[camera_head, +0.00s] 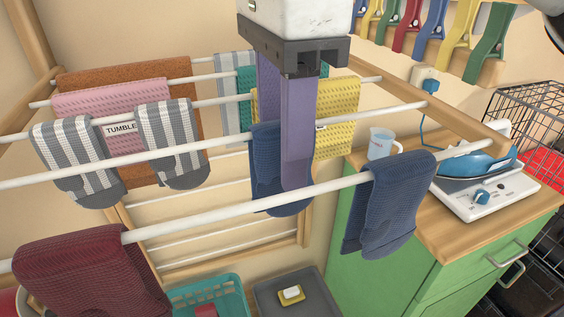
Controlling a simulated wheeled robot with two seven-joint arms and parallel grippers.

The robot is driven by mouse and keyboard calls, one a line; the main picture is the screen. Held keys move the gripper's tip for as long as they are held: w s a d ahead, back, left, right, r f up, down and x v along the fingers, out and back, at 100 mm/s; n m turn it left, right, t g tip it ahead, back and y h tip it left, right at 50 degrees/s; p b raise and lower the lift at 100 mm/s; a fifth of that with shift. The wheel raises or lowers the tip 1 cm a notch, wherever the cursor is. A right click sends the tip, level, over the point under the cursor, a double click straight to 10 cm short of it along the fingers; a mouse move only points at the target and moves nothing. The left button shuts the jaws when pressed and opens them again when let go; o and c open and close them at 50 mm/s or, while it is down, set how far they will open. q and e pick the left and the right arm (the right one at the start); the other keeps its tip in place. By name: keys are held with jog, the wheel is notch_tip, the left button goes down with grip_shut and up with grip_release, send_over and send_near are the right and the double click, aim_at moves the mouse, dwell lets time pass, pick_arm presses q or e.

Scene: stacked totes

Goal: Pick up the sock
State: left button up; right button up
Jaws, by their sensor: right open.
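My right gripper (285,155) comes down from the top middle, open, with two purple fingers. One finger hangs in front of a dark blue sock (267,165) draped over a white rod. The other finger goes down behind the sock's top, and its tip is hidden. I cannot tell whether either finger touches the sock. A matching blue sock (388,210) hangs over the nearest rod at the right. Grey-and-white striped socks (78,160) hang at the left. A maroon sock (85,265) hangs at the front left. My left gripper is not in view.
White rods (225,212) of a drying rack cross the view. Pink (110,108) and yellow (338,105) cloths hang behind. A green cabinet (380,280) at the right bears an iron (490,165) and a measuring cup (381,143). A teal basket (208,290) stands below.

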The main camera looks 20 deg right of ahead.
jog(key=shift+f, duration=0.75)
grip_shut()
